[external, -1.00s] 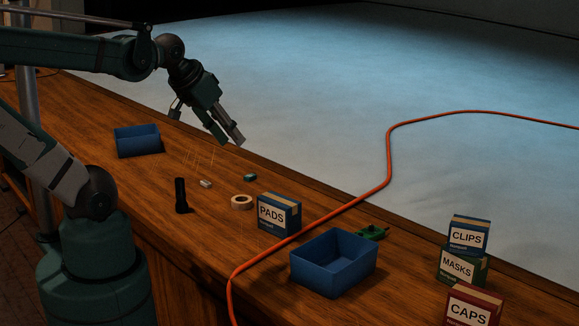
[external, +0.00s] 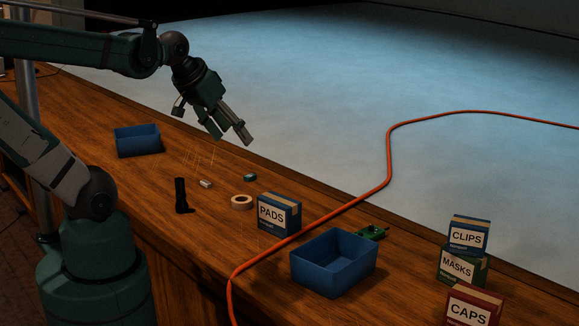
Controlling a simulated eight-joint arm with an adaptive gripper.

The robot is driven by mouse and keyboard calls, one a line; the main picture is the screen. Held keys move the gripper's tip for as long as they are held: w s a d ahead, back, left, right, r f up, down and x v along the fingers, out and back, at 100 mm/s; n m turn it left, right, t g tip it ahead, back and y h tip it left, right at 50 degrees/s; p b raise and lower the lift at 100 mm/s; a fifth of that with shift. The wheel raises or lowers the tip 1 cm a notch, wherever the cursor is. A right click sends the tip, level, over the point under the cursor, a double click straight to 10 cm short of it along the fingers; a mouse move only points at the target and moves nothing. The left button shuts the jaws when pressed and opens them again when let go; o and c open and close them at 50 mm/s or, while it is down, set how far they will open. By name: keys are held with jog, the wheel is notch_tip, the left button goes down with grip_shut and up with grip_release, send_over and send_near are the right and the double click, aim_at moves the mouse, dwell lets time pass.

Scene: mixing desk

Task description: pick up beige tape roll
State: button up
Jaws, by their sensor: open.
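The beige tape roll (external: 241,203) lies flat on the wooden desk, just left of the blue PADS box. My gripper (external: 220,134) is open and empty. It is in the air, above and a little left of the tape roll in the picture, well apart from it. Its fingers point down and to the right.
Near the roll are the PADS box (external: 279,214), a small teal item (external: 250,177), a small whitish block (external: 206,184) and a black upright object (external: 181,196). Blue bins (external: 332,264) stand right and left (external: 138,141). An orange cable (external: 310,230) crosses the desk.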

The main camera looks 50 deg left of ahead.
jog(key=w+a+f+n+g+b, duration=0.1)
jog(key=w+a+f+n+g, duration=0.1)
jog(key=w+a+f+n, duration=0.4)
jog(key=w+a+f+n+g+b, duration=0.1)
jog(key=w+a+f+n+g, duration=0.1)
jog(key=w+a, duration=0.65)
jog(key=w+a+f+n+g+b, duration=0.1)
jog(key=w+a+f+n, duration=0.2)
jog(key=a+f, duration=0.4)
jog(key=w+a+f+n+g+b, duration=0.1)
jog(key=w+a+f+n, duration=0.2)
jog(key=f, duration=0.9)
jog(key=w+a, duration=0.3)
jog(key=a, duration=0.1)
jog(key=shift+a+f+n+g, duration=0.3)
jog(key=shift+a+f+g, duration=0.05)
jog(key=shift+g, duration=0.05)
jog(key=shift+f, duration=0.1)
jog(key=shift+f, duration=1.2)
jog(key=shift+f, duration=0.1)
